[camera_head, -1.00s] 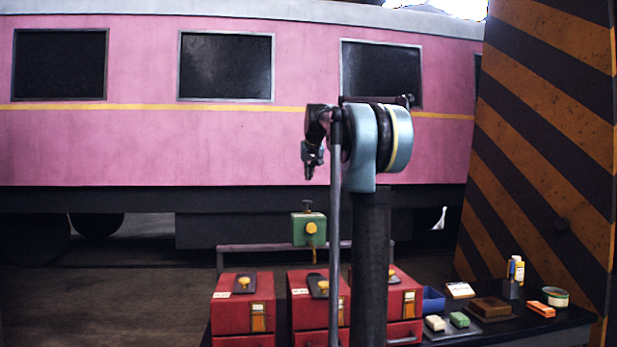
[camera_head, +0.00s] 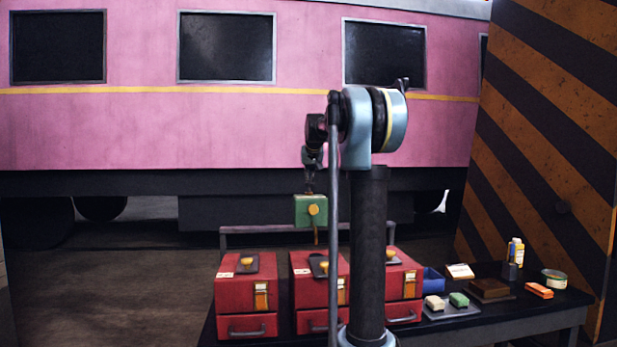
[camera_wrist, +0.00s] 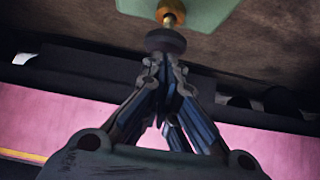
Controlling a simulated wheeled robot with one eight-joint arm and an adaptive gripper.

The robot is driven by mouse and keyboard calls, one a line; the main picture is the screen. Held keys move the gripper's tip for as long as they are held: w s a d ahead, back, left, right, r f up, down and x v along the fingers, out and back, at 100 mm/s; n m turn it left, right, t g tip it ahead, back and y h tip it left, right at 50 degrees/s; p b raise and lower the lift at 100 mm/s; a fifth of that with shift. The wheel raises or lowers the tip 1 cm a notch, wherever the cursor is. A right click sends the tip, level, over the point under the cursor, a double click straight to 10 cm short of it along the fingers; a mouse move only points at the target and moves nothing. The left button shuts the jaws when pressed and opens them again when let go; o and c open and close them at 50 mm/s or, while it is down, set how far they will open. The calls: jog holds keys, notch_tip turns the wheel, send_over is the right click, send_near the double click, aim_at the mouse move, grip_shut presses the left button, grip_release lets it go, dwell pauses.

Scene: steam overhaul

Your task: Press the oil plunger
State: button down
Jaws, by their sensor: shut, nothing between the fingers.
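The oil plunger has a dark round knob (camera_wrist: 165,41) on a brass stem (camera_wrist: 171,12), standing out of a green box (camera_head: 311,210). The box's green face (camera_wrist: 200,8) also shows at the top of the wrist view. In the head view the box has a yellow-orange round part on its front and a spout below. My gripper (camera_wrist: 160,62) is shut and empty, its fingertips right at the knob. I cannot tell whether they touch it. In the head view my gripper (camera_head: 309,184) points down just above the box, and the knob is hard to make out.
Red cases (camera_head: 247,291) stand on a dark table below the box, with a grey rail (camera_head: 262,230) behind. A blue bin (camera_head: 432,280), a bottle (camera_head: 515,252), a tin (camera_head: 553,281) and small blocks lie to the right. A pink train carriage (camera_head: 150,135) fills the back.

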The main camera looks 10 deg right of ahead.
jog(key=shift+f, duration=1.4)
jog(key=shift+s, duration=0.1)
notch_tip(320, 180, up, 4)
jog(key=shift+r, duration=0.15)
jog(key=v, duration=0.9)
jog(key=shift+s+r, duration=0.2)
jog(key=shift+r, duration=0.05)
